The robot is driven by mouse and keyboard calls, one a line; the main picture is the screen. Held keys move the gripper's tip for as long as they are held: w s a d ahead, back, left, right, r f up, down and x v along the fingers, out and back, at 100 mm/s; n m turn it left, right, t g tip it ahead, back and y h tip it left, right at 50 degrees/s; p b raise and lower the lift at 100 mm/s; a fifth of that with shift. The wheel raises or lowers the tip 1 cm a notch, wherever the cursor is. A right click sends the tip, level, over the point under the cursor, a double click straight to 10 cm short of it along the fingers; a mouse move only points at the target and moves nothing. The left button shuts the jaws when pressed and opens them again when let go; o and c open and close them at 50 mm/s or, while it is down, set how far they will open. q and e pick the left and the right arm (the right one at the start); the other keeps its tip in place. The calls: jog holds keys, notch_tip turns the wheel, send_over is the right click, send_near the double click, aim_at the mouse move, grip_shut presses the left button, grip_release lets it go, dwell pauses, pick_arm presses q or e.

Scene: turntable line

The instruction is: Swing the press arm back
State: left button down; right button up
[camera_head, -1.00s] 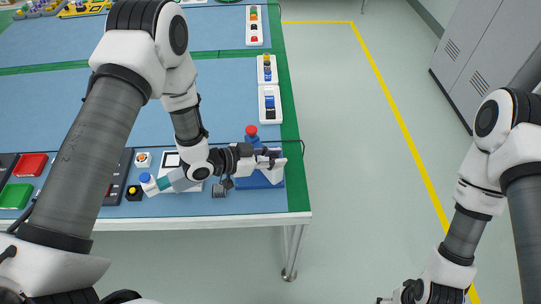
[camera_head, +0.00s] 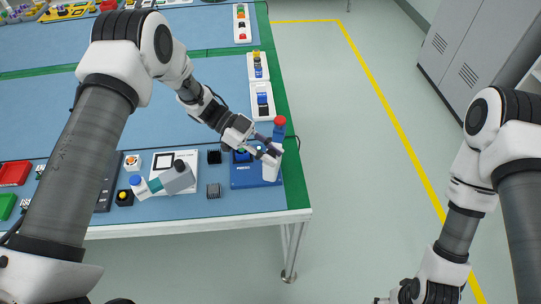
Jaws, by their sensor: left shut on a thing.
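The press stands at the near right corner of the blue table. Its blue base (camera_head: 246,175) lies flat, with a white upright block (camera_head: 273,166) at its right end. The press arm shows as a blue part with a red knob (camera_head: 280,121) on top, above and right of the block. My left gripper (camera_head: 270,151) reaches in from the upper left and is shut on the press arm just below the knob. Its fingers partly hide the arm and joint.
A grey and white handheld device (camera_head: 172,178) lies left of the press, over a white plate. White switch panels (camera_head: 262,101) line the right edge. The floor to the right is clear.

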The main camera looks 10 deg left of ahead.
pick_arm(q)
jog(key=shift+m+g+y+b, duration=0.5)
jog(key=shift+m+g+b, duration=0.3)
jog(key=shift+m+g, duration=0.45)
jog(key=shift+g, duration=0.25)
jog(key=c, duration=0.9)
grip_release()
jog(key=v, duration=1.2)
jog(key=shift+d, duration=0.1)
